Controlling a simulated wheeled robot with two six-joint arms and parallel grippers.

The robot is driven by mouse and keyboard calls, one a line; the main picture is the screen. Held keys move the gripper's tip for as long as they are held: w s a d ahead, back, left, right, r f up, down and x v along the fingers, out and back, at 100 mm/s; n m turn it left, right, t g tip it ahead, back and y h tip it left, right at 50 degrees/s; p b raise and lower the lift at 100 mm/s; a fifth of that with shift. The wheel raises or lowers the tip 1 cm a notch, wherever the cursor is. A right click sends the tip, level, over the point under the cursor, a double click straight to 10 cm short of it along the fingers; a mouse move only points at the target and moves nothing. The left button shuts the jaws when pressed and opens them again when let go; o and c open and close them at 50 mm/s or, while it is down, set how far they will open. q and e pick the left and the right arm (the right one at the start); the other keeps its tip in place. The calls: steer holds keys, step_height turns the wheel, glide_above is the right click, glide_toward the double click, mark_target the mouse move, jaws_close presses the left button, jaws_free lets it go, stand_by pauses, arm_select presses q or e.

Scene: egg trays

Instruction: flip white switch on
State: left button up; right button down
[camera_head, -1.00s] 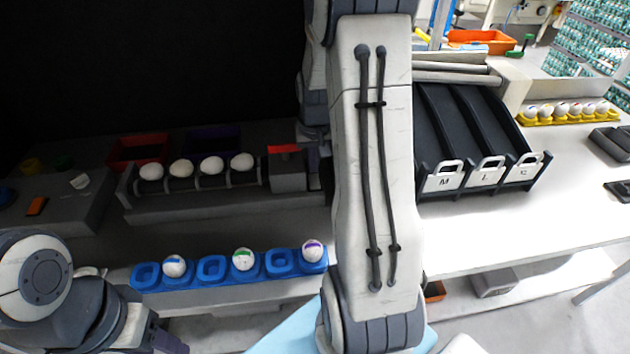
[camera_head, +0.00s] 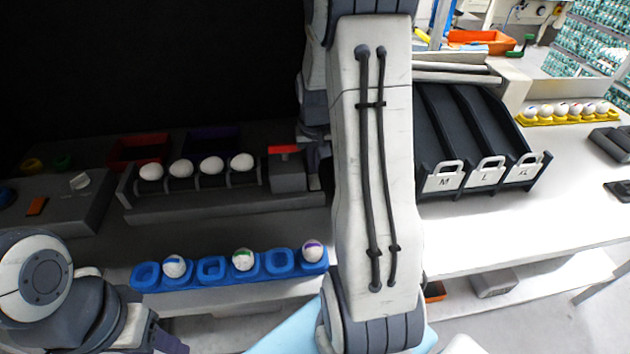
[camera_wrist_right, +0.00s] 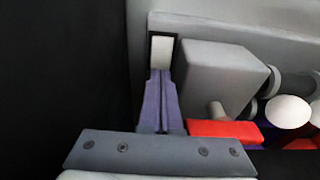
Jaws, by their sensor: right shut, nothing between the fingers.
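The white switch (camera_wrist_right: 161,53) is a small white rocker in a black frame, at the upper middle of the right wrist view. My right gripper (camera_wrist_right: 161,74) is shut and empty, its purple fingers together with the tips at the switch's lower edge. I cannot tell whether they touch it. In the head view, the right arm hides the switch and most of this gripper (camera_head: 318,158). My left arm is at the lower left of the head view. A dark purple part of its gripper (camera_head: 170,344) shows at the bottom edge, with its fingertips out of sight.
A grey box (camera_wrist_right: 212,78) with a red lever (camera_wrist_right: 222,129) stands right of the fingers. White eggs sit on a grey rack (camera_head: 195,190). A blue tray (camera_head: 212,268) holds marked eggs in front. Dark chutes (camera_head: 470,120) and a yellow egg tray (camera_head: 570,118) stand right.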

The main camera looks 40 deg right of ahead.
mark_target(313, 178)
steer(key=shift+f+b, duration=0.6)
steer(key=shift+f, duration=0.35)
stand_by(0.7)
steer(key=shift+r, duration=0.1)
step_height(313, 178, up, 7)
steer(key=p, duration=0.6)
steer(key=shift+a, duration=0.1)
stand_by(0.6)
